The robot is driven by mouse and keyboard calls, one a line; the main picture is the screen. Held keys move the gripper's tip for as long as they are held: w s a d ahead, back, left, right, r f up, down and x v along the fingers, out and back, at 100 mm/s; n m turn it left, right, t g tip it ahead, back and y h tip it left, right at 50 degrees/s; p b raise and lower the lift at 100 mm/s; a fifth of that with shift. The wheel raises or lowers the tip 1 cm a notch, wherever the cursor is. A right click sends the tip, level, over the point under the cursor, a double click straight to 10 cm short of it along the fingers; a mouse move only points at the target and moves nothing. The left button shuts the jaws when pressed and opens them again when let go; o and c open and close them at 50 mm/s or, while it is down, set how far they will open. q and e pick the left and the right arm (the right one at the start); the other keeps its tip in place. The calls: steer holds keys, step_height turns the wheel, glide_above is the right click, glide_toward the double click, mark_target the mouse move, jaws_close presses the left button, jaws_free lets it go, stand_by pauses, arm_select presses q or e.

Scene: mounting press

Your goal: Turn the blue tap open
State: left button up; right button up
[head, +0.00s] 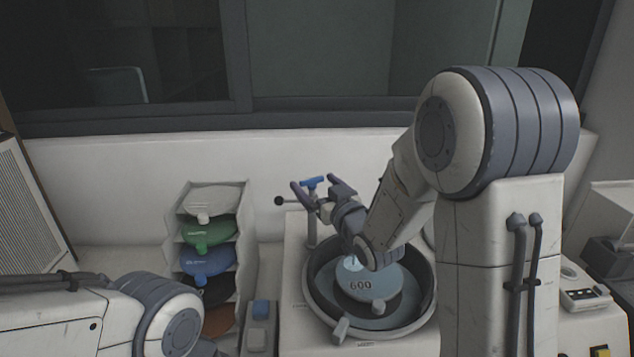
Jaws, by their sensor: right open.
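The blue tap (312,182) is a small blue handle on top of a grey post behind the round grinding bowl. My right gripper (318,184) is open, its two dark fingers on either side of the blue handle in the picture. Whether a finger touches the handle I cannot tell. The wrist hides part of the post's surroundings. My left arm (165,315) comes in at the lower left; its gripper is out of view.
The round bowl (316,290) holds a disc marked 600 (385,284). A rack (245,215) with several coloured discs stands to the left. A box with a blue switch (261,309) stands in front. A control box (584,288) is at right.

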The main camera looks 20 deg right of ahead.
steer(key=c, duration=1.3)
